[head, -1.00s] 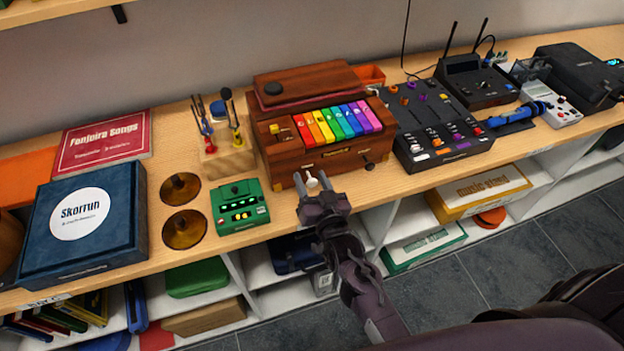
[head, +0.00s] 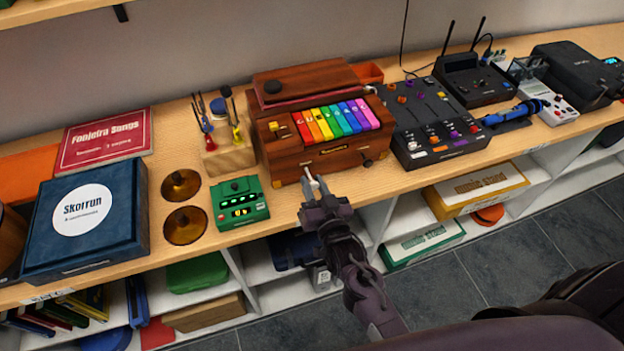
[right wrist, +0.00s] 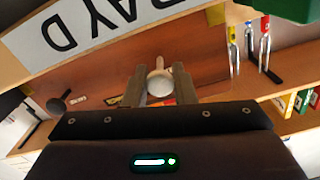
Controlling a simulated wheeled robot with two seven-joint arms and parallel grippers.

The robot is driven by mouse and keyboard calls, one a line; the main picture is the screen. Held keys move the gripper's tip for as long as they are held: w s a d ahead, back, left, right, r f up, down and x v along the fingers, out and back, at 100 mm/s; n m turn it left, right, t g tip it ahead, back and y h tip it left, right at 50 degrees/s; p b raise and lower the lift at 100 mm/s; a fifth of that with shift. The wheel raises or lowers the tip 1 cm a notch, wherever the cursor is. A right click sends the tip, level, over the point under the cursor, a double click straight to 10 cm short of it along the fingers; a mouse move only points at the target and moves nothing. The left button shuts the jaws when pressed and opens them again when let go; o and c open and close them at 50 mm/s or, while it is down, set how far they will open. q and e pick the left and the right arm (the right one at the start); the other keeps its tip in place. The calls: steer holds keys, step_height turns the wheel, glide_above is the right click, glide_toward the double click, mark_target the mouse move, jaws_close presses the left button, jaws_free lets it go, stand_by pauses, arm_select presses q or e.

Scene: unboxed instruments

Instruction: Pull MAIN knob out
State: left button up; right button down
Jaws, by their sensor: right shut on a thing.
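The wooden keyboard instrument (head: 290,160) with rainbow keys stands on the bench in the head view. I take the pale knob (right wrist: 159,83) low on its front to be the MAIN knob; no lettering on it is readable. My right gripper (head: 315,182) comes up from below in front of the instrument. In the right wrist view its two fingers (right wrist: 159,88) are shut on the pale knob, one on each side. A pale stem runs from the knob toward the wooden front. In the head view the fingers partly hide the knob. My left gripper is not in view.
A second, dark knob (head: 368,163) sits on the instrument's front to the right. A green pedal box (head: 240,202) stands left of my gripper, and a black mixer (head: 437,125) stands right of the instrument. The bench edge lies below my fingers.

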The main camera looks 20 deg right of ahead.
steer(key=shift+s, duration=0.2)
steer(key=c, duration=1.2)
jaws_free()
arm_select(q)
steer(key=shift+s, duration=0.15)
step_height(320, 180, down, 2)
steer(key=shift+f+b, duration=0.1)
steer(key=shift+b, duration=1)
arm_select(e)
steer(key=s, duration=0.7)
steer(key=shift+s+d, duration=0.15)
steer(key=shift+s, duration=0.25)
